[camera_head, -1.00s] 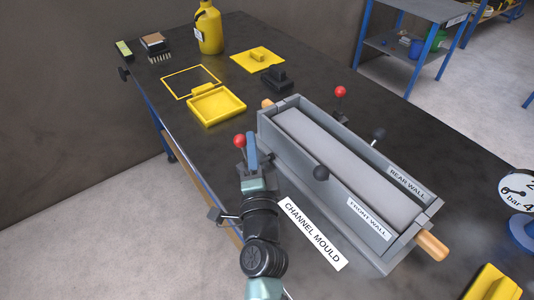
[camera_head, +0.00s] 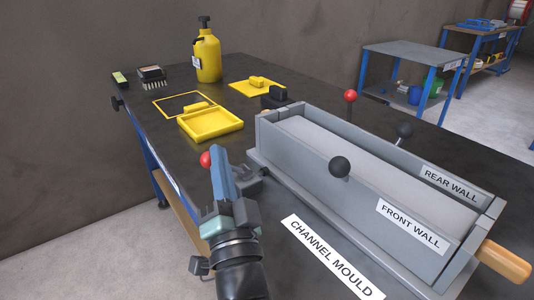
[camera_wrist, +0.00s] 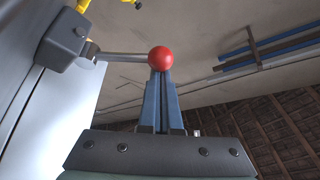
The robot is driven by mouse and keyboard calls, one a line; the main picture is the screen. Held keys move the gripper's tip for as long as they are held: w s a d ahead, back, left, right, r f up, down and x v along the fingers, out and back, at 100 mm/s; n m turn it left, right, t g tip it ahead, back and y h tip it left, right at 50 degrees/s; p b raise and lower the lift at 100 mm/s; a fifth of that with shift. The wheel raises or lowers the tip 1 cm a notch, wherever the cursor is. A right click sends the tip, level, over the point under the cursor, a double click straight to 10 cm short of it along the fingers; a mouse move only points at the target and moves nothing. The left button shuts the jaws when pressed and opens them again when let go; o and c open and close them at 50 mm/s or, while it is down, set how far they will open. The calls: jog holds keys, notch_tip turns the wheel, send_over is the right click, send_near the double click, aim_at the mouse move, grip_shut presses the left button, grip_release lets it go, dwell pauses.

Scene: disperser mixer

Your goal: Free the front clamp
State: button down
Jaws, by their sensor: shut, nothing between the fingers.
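The channel mould (camera_head: 300,183) is a grey trough with labelled front wall (camera_head: 365,207) and rear wall (camera_head: 425,165). The front clamp's red ball (camera_head: 206,159) shows left of my fingers, with its dark body (camera_head: 250,182) by the mould's left end. Its lever is mostly hidden by my gripper (camera_head: 219,152). In the wrist view the red ball (camera_wrist: 161,58) sits at my blue fingertips (camera_wrist: 161,76), and the lever (camera_wrist: 125,57) runs left to a grey block (camera_wrist: 63,38). My fingers are shut and empty; whether they touch the ball is unclear. The rear clamp's red ball (camera_head: 350,96) stands upright.
Black knobs (camera_head: 339,167) and (camera_head: 404,130) stand by the front and rear walls. A wooden handle (camera_head: 502,262) sticks out at the right end. A yellow tray (camera_head: 211,123), brush (camera_head: 152,78) and yellow sprayer (camera_head: 207,57) stand farther back. The bench's left edge is close by my arm.

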jog(key=shift+s+a+f+b, duration=0.2)
jog(key=shift+a+f+b, duration=0.1)
jog(key=shift+f, duration=0.1)
jog(key=shift+s+f, duration=0.1)
jog(key=shift+f, duration=0.05)
dwell(0.6)
jog(key=b+v, duration=0.4)
jog(key=v, duration=0.9)
